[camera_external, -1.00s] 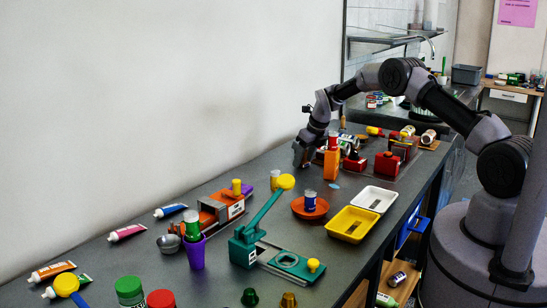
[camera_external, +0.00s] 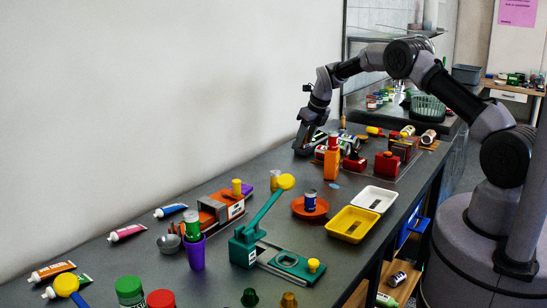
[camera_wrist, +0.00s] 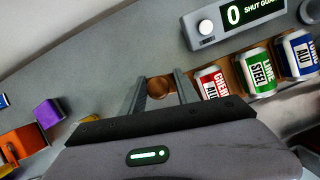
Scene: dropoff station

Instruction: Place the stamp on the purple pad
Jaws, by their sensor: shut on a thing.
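My gripper (camera_external: 302,150) is at the far end of the bench, near the wall. In the wrist view my gripper (camera_wrist: 160,86) is shut on a round brown knob, which looks like the handle of the stamp (camera_wrist: 159,88). The stamp's lower part is hidden, and the stamp cannot be made out in the external view. A purple block, seemingly the purple pad (camera_external: 274,180), lies mid-bench beyond the orange device. It also shows at the left of the wrist view (camera_wrist: 48,113), well apart from my gripper.
An orange block (camera_external: 331,163) and red devices (camera_external: 387,164) are right of my gripper. The orange device (camera_external: 222,206) borders the purple block.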

